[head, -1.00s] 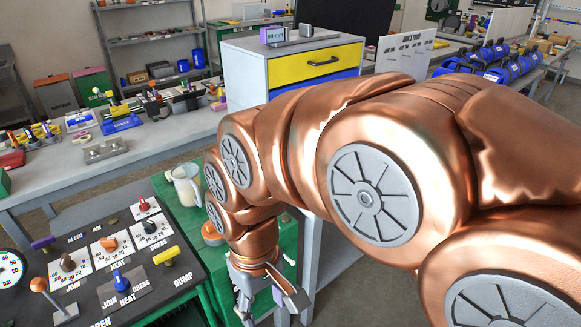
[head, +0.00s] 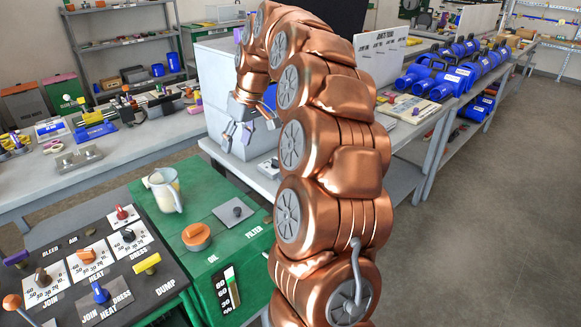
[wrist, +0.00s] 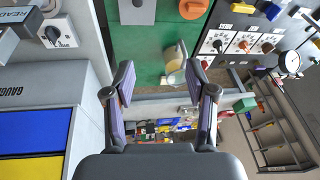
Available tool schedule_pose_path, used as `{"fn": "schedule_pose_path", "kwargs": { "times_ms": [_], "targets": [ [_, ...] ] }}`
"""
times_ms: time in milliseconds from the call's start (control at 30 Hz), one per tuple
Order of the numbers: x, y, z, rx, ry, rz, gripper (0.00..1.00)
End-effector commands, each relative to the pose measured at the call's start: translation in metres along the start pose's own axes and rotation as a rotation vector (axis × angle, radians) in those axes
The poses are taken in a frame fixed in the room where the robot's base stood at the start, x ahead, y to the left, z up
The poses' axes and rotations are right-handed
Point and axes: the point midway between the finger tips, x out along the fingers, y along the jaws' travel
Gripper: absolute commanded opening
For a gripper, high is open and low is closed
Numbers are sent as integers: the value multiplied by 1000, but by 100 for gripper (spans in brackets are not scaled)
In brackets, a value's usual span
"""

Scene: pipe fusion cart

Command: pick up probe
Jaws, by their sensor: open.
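I cannot pick out the probe with certainty in either view. My gripper (head: 247,134) is raised in front of the grey drawer cabinet (head: 212,72) in the head view. In the wrist view my gripper (wrist: 161,82) has its two fingers wide apart with nothing between them. A grey device with a black knob (wrist: 53,34) stands at the upper left of the wrist view, by the cabinet. A small part of a device with a dark knob (head: 271,164) shows beside my arm in the head view.
The green cart top (head: 200,238) carries a cream jug (head: 164,190), an orange cap (head: 196,236) and a grey plate (head: 233,211). A black control panel (head: 70,262) with knobs and levers lies at left. Blue machines (head: 455,68) stand on the bench at right. The floor at right is clear.

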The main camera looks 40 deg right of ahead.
Motion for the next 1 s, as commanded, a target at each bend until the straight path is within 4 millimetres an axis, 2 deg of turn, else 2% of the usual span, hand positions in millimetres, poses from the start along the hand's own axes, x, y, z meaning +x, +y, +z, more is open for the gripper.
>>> {"fn": "schedule_pose_path", "kwargs": {
  "times_ms": [33,200,300,433,500,633,1000],
  "targets": [
    [1,26,-4,17,17,12,56],
    [-4,108,-6,53,70,69,56],
    [-8,150,1,71,88,105,56],
    [-11,192,12,93,100,143,56],
    [-12,205,18,98,103,157,56],
    [-13,219,23,106,106,173,56],
    [10,225,21,105,106,174,56]
  ]
}}
